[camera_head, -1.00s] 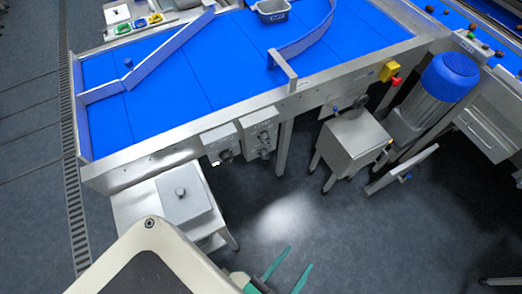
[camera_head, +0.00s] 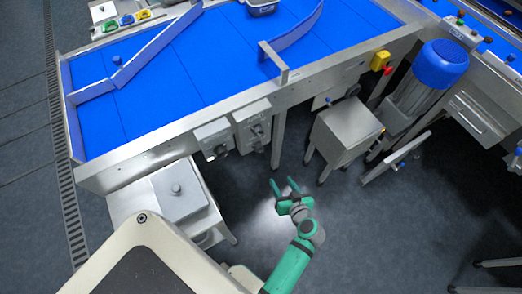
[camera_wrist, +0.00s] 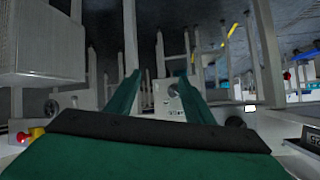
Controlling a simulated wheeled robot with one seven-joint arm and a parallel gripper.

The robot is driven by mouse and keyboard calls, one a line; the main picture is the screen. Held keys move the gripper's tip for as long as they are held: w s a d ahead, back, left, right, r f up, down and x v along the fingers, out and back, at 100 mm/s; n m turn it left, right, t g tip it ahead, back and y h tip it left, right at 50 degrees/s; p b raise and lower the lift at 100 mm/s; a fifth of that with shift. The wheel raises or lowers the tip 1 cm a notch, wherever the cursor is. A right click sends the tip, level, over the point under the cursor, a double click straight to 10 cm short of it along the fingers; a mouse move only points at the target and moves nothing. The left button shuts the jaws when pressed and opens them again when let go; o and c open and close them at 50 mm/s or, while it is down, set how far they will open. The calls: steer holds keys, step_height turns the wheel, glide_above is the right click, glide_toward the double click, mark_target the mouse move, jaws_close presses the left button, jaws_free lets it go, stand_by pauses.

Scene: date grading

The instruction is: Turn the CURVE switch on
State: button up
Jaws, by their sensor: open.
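Two grey switch boxes hang on the front of the blue-belted conveyor, a left box (camera_head: 213,138) and a right box (camera_head: 253,127). Each carries a dark rotary knob, the left knob (camera_head: 220,150) and the right knob (camera_head: 258,131). The lettering is too small to read surely, so I cannot tell which is CURVE. My gripper (camera_head: 283,184) is open and empty, below and in front of the right box and apart from it. In the wrist view, a pale panel with round dark features (camera_wrist: 170,98) shows between the green fingers; I cannot tell which box it is.
A steel box on legs (camera_head: 345,130) stands right of my gripper. A lidded steel box (camera_head: 180,190) sits on a stand at left. A yellow and red stop button (camera_head: 381,61) and a blue-capped motor (camera_head: 442,66) are farther right. The floor around my gripper is clear.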

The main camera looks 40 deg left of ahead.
mark_target(261, 150)
steer(key=w+a+r+n+g+y, duration=0.2)
steer(key=w+a+r+n+y, duration=0.15)
steer(key=a+r, duration=0.2)
steer(key=x, duration=0.7)
steer(key=f+x, duration=0.1)
steer(key=x, duration=0.3)
steer(key=shift+s, duration=0.1)
steer(key=c, duration=1)
